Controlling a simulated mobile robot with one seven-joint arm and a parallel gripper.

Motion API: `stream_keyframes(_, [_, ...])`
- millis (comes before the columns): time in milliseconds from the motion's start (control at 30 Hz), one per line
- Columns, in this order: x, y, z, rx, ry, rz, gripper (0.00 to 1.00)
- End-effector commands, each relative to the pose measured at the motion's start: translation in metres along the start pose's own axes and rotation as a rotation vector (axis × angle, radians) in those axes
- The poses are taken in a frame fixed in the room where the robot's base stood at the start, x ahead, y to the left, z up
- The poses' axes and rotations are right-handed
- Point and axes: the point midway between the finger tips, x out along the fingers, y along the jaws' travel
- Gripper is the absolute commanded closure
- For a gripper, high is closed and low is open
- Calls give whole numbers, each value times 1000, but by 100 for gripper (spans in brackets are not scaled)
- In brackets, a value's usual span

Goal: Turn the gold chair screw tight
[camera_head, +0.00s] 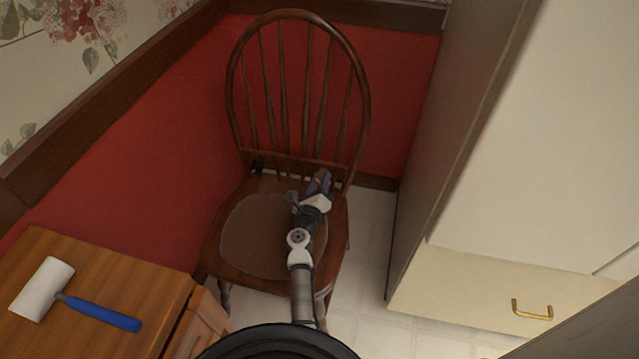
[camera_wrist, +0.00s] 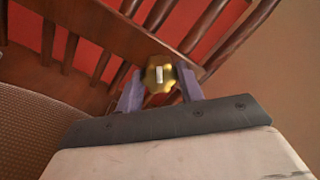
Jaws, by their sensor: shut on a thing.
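The wooden chair (camera_head: 295,95) with a spindle back stands in the corner between the red wall and the pale cabinet. My gripper (camera_head: 319,182) is at the lower right of the chair's back, above the rear of the seat. In the wrist view the gold chair screw (camera_wrist: 159,76) sits between the fingers of my gripper (camera_wrist: 160,88), against the dark crosspiece of the chair back. It has a lobed head with a pale rectangular mark on it. The fingers are shut on its sides. In the head view the screw is hidden by my gripper.
A wooden cabinet top (camera_head: 110,290) at the lower left holds a paint roller (camera_head: 44,287) with a blue handle. The pale cabinet (camera_head: 480,280) with a brass drawer handle (camera_head: 532,310) stands close on the right. A strip of tiled floor (camera_head: 365,260) is free beside the chair.

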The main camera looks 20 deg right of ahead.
Motion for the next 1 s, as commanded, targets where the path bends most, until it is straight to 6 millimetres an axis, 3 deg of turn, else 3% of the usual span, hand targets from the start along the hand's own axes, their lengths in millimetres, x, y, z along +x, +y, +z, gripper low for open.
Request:
stream_keyframes(433, [0, 0, 0, 9, 1, 1, 86])
stream_keyframes(467, [0, 0, 0, 9, 1, 1, 60])
stream_keyframes(600, [0, 0, 0, 9, 0, 1, 42])
stream_keyframes(1000, [0, 0, 0, 9, 0, 0, 41])
